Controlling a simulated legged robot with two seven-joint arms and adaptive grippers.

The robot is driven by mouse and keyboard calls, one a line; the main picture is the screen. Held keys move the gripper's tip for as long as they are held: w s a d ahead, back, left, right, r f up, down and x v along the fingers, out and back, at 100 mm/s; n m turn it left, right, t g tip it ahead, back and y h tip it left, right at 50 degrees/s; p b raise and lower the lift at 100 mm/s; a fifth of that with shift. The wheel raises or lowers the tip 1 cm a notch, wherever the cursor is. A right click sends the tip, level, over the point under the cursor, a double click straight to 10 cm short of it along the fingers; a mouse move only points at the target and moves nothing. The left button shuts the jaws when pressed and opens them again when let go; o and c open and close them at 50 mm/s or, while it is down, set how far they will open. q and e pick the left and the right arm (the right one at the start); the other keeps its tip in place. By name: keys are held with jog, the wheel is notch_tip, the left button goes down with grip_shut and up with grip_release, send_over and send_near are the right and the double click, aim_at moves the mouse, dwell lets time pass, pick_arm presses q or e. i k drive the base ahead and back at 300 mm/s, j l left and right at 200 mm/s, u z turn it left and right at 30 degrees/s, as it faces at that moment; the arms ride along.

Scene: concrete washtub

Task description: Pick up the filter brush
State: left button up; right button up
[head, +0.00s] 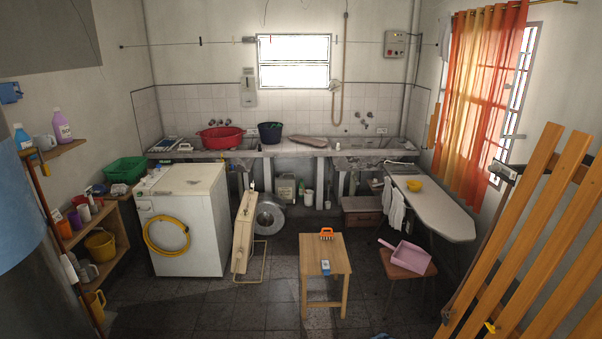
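A small orange object with dark teeth or bristles (327,233) stands near the far edge of a low wooden table (318,252). It looks like a brush and may be the filter brush, though it is too small to be sure. A small blue and white item (325,267) sits nearer the table's front on the same top. Neither of my grippers is in view, and nothing touches the items on the table.
A stool with a pink dustpan (408,256) and an ironing board (434,215) stand right of the table. A white washing machine (185,215) is left. Wooden slats (520,230) fill the right foreground. Dark tiled floor (225,315) lies open left of the table.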

aim_at(324, 235)
jog(key=i+l+u, duration=0.15)
jog(key=i, duration=2)
